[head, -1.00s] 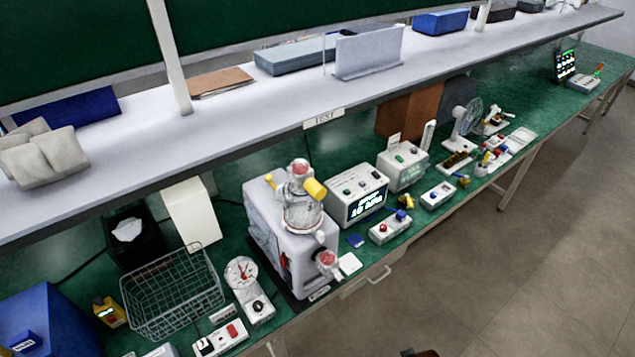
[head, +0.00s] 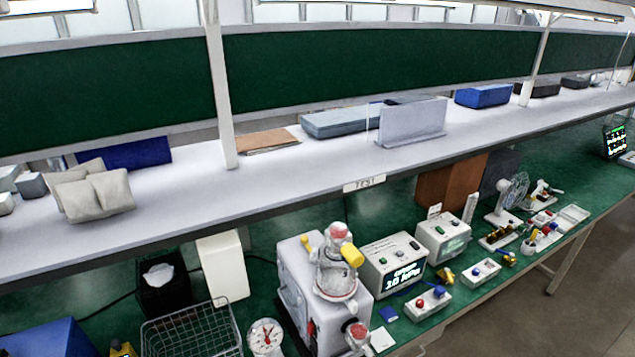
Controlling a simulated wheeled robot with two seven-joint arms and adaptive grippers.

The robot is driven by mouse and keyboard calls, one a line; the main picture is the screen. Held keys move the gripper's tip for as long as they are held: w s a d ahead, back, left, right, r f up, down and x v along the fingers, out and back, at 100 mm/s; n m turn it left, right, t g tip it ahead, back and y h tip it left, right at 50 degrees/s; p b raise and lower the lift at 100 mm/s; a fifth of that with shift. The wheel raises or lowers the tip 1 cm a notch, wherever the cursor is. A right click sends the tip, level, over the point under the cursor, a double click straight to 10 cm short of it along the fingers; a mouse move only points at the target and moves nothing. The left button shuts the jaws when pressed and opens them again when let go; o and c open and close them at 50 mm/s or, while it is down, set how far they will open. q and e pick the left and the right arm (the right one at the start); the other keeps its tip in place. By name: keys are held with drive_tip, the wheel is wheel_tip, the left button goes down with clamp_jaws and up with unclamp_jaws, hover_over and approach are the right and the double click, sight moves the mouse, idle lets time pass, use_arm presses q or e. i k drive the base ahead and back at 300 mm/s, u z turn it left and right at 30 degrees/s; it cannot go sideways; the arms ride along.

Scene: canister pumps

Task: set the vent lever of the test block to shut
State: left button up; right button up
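A large pale grey block (head: 293,268), which looks like the test block, stands on the green bench under the shelf, right of the wire basket. A clear canister (head: 335,272) with red parts sits on its top. A thick yellow handle (head: 352,256) sticks out to the right of the canister, and a small yellow knob (head: 305,241) is at its left. I cannot tell which part is the vent lever or how it is set. A red-topped fitting (head: 357,331) is at the block's front right. Neither gripper is in view.
A white box with a lit display (head: 402,277) stands right of the block. A button box (head: 428,304) is in front of it. A dial gauge (head: 265,336) and wire basket (head: 190,325) are to the left. The shelf edge (head: 364,184) overhangs the bench behind.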

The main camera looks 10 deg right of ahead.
sight(446, 271)
drive_tip(key=z, duration=1.25)
drive_tip(key=k, duration=0.15)
drive_tip(key=z, duration=0.05)
